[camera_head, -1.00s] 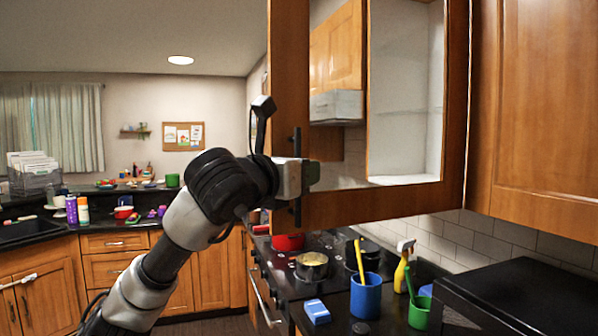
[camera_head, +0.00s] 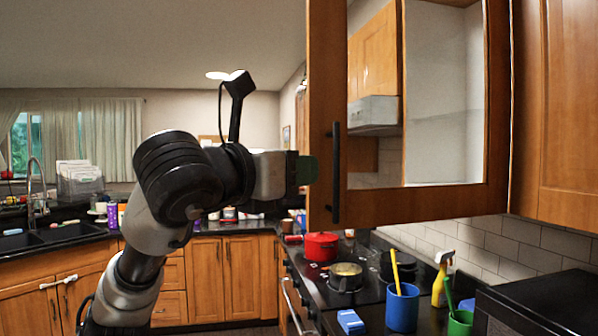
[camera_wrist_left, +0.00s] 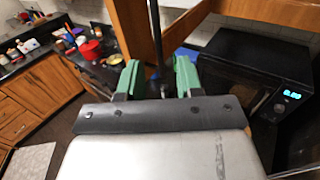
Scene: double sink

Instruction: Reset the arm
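My left arm comes in from the left in the head view. Its gripper (camera_head: 306,170) is just left of the black handle (camera_head: 335,172) on the wooden cabinet door (camera_head: 420,205), with a small gap between them. In the left wrist view the two green fingers (camera_wrist_left: 160,82) are spread apart and hold nothing. The dark handle bar (camera_wrist_left: 160,50) shows ahead, between the fingers in that picture. The door stands swung out from the upper cabinets. My right gripper is not in view.
Below the door are a stove with a red pot (camera_head: 321,246) and a pan (camera_head: 345,277), a blue cup (camera_head: 402,308), a spray bottle (camera_head: 440,280) and a black microwave (camera_head: 550,305). A sink (camera_head: 60,235) is at the left. The air left of my arm is clear.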

